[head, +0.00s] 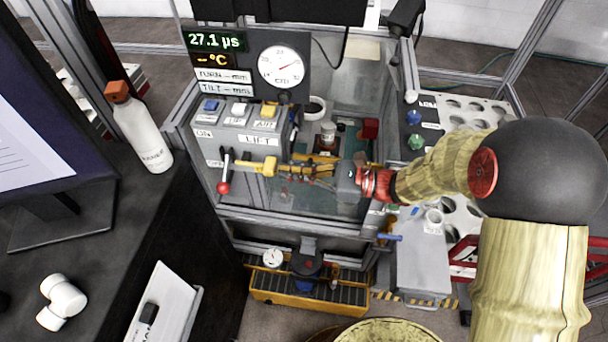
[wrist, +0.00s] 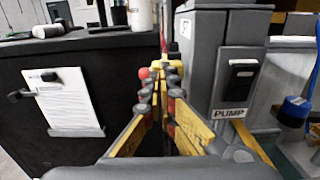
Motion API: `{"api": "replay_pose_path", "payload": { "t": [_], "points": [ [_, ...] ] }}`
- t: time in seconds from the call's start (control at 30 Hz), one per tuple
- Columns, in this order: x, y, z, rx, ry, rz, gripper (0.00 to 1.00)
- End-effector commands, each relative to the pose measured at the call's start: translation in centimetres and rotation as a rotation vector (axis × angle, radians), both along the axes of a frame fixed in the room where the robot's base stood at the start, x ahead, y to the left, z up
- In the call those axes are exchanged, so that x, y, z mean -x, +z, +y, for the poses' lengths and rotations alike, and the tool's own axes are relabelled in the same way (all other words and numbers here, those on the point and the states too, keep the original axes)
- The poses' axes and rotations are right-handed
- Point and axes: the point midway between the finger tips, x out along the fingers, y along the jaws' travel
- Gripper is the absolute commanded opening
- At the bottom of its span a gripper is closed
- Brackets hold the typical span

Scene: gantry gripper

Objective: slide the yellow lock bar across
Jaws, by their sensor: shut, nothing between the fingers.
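The yellow lock bar (head: 257,165) lies across the front of the grey control box, under the LIFT label. My gripper (head: 286,170) reaches in from the right, and its fingertips are close to the bar's right end. In the wrist view my gripper (wrist: 163,88) has its fingers drawn together, with nothing held. The yellow bar (wrist: 173,76) shows just beyond the tips there. I cannot tell whether the tips touch it. The fingers hide part of it.
A lever with a red knob (head: 223,188) hangs left of the bar; the red knob (wrist: 143,73) also shows in the wrist view. A grey box labelled PUMP (wrist: 238,80) stands close on the right. A white bottle (head: 138,128) stands on the dark desk at left.

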Motion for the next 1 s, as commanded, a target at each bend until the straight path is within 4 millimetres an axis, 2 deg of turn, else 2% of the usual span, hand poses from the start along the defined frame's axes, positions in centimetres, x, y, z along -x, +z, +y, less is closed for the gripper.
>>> {"api": "replay_pose_path", "payload": {
  "t": [0.47,0.8,1.0],
  "points": [
    [-0.1,0.1,0.6,-0.001,0.000,0.000,0.00],
    [-0.3,0.2,4.8,-0.001,0.003,0.001,0.00],
    [-0.4,0.1,5.4,-0.001,0.001,-0.001,0.00]
  ]
}}
